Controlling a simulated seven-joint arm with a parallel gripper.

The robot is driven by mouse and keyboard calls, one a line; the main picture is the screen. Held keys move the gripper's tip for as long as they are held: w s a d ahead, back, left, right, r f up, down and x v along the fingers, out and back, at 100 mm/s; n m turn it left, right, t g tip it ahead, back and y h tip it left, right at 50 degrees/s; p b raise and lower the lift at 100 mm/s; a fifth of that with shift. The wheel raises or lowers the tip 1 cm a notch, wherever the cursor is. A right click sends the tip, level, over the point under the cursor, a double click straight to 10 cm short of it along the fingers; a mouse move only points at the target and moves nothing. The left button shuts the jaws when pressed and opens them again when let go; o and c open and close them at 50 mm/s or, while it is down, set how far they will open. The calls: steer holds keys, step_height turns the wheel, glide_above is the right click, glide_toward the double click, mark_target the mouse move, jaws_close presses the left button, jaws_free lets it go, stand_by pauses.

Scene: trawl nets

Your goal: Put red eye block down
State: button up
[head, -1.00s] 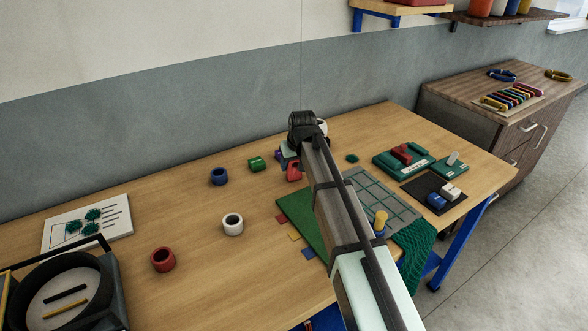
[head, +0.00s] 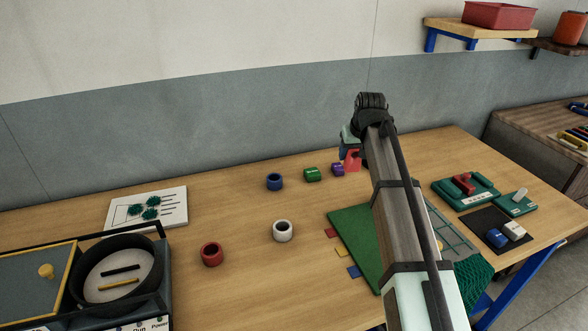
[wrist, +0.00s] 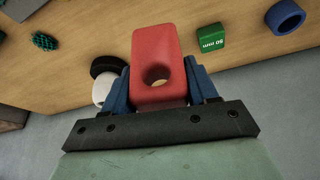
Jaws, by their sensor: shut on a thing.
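The red eye block (wrist: 155,45) is a red block with a round hole, held between the blue fingers of my gripper (wrist: 158,86) in the wrist view. My gripper is shut on it. In the head view the red block (head: 352,161) shows near the back of the table, partly hidden by my gripper (head: 350,150) and arm. It appears to be above the table top; the gap beneath it is hard to judge.
A purple block (head: 337,169), green block (head: 312,174) and blue ring (head: 275,181) stand left of the held block. White (head: 283,231) and red (head: 211,254) rings sit nearer. A green mat (head: 352,240) lies partly behind my arm. Bare wood (head: 240,215) separates several pieces.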

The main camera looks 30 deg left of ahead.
steer(key=s+a+n+g+y, duration=0.15)
steer(key=s+a, duration=0.35)
steer(key=a, duration=0.9)
steer(key=s+a+n, duration=0.3)
steer(key=s+a, duration=0.3)
steer(key=a, duration=0.8)
steer(key=s+a+n+g, duration=0.15)
steer(key=s+a, duration=0.35)
steer(key=a, duration=0.8)
steer(key=shift+n+t, duration=0.4)
steer(key=shift+t, duration=0.2)
steer(key=shift+a+f, duration=0.15)
steer(key=shift+f, duration=4.6)
steer(key=o, duration=1.1)
steer(key=shift+f, duration=0.15)
steer(key=v, duration=1.2)
steer(key=shift+w, duration=0.1)
